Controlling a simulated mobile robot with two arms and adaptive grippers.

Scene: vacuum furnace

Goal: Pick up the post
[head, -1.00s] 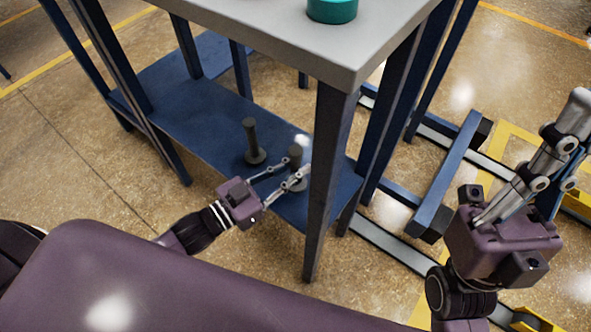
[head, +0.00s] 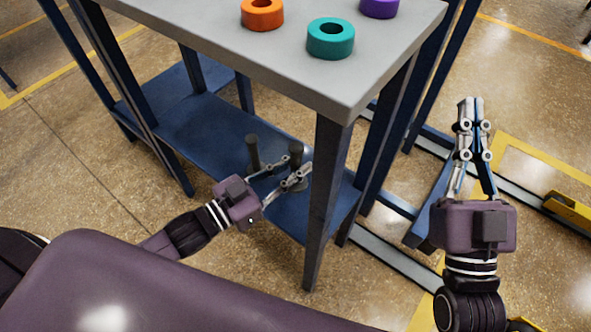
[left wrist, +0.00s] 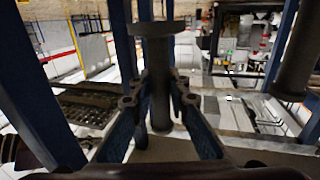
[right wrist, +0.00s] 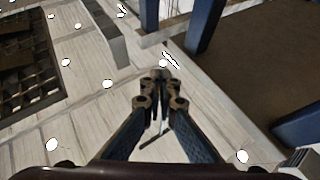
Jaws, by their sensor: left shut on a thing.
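Two dark grey posts stand out at the blue lower shelf (head: 190,130) in the head view. One post (head: 252,148) is on the left, beside my left gripper. The other post (head: 296,150) is between the fingers of my left gripper (head: 299,168), which is shut on it. In the left wrist view this held post (left wrist: 160,100) is upright between the fingers, with its wide round flange (left wrist: 155,29) at the top of the picture. I cannot tell whether its base touches the shelf. My right gripper (head: 470,101) is shut and empty, to the right of the table.
A grey tabletop (head: 215,12) above the shelf holds an orange ring (head: 262,14), a teal ring (head: 330,38) and a purple ring (head: 380,7). A dark table leg (head: 326,200) stands close to the right of my left gripper. Floor in front is clear.

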